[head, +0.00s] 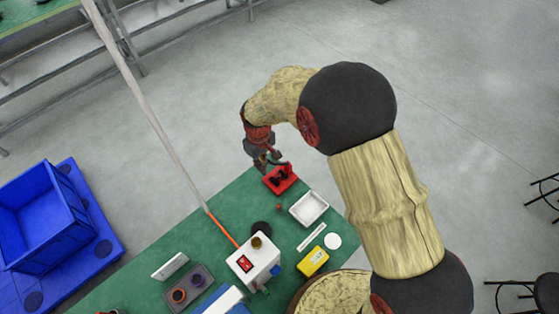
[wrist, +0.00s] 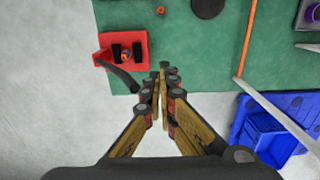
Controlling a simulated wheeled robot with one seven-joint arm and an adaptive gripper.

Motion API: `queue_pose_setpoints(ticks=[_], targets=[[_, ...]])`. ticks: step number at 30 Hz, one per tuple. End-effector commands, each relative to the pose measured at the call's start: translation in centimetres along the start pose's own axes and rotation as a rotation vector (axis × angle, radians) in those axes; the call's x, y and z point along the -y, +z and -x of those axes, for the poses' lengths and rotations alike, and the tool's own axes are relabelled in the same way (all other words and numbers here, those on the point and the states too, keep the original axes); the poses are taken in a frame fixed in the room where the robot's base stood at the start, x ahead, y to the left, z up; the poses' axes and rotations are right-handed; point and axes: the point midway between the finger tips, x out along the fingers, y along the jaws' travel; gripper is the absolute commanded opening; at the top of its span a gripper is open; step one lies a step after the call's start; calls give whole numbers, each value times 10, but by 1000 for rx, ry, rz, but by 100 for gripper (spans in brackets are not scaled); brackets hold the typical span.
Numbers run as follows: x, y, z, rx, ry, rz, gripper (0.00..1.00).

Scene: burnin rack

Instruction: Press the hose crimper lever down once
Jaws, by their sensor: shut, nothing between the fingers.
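The hose crimper is a red block (head: 288,181) with dark parts in its middle, at the far corner of the green table. It also shows in the wrist view (wrist: 141,44) at upper left.
On the green table (head: 150,250) stand a white tray (head: 325,208), a white box with a red switch (head: 262,271), a yellow box (head: 312,264) and a dark disc (head: 261,228). A grey-and-orange pole (head: 150,110) crosses the view. A blue crate (head: 40,250) is at left.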

Motion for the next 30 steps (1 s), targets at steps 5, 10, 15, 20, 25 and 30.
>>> queue_pose_setpoints(ticks=[5, 10, 15, 20, 25, 30], targets=[[0, 0, 17, -1, 0, 0, 0], [0, -1, 29, -2, 1, 0, 0], [0, -1, 37, -1, 0, 0, 0], [0, -1, 37, -1, 0, 0, 0], [0, -1, 37, 0, 0, 0, 0], [0, -1, 37, 0, 0, 0, 0]])
